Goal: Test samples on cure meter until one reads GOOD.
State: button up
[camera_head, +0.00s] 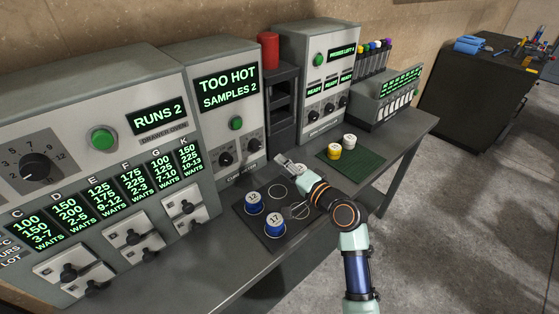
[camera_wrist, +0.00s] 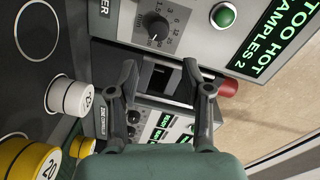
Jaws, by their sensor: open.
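The cure meter (camera_head: 211,100) stands at the back, and its screen (camera_head: 228,88) reads TOO HOT, SAMPLES 2. It has a green button (camera_head: 236,123), also seen in the wrist view (camera_wrist: 223,16), and two dark knobs. My gripper (camera_head: 288,163) is in front of the meter's right side, above the dark mat; in the wrist view its fingers (camera_wrist: 160,70) are spread with nothing between them. Blue samples marked 12 (camera_head: 254,203) and 17 (camera_head: 274,226) stand on the dark mat (camera_head: 246,219). A white sample (camera_head: 349,141) and a yellow one (camera_head: 334,152) stand on the green mat (camera_head: 366,161).
A drawer oven (camera_head: 100,135) showing RUNS 2 is at left. A black shelf (camera_head: 281,110) with a red cylinder (camera_head: 268,48) stands right of the meter. Beyond it is a machine (camera_head: 318,70) reading PROBES LEFT 4 and READY. The dark mat has empty circles (camera_head: 277,190).

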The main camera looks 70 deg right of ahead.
jog(key=a+r+m+p, duration=0.1)
jog(key=r+p, duration=0.2)
jog(key=p, duration=0.1)
jog(key=a+r+m+p, duration=0.1)
jog(key=a+r+p, duration=0.1)
jog(key=r+p, duration=0.1)
jog(key=a+r+m+p, duration=0.1)
jog(key=a+r+p, duration=0.1)
jog(key=r+p, duration=0.1)
jog(key=shift+w+t+p, duration=0.1)
jog(key=shift+t+p, duration=0.2)
jog(key=shift+p, duration=0.55)
grip_shut()
jog(key=shift+a+m, duration=0.3)
jog(key=b, duration=0.2)
send_near(238, 126)
jog(key=x, duration=0.7)
jog(key=shift+d, duration=0.15)
jog(key=shift+w, duration=0.1)
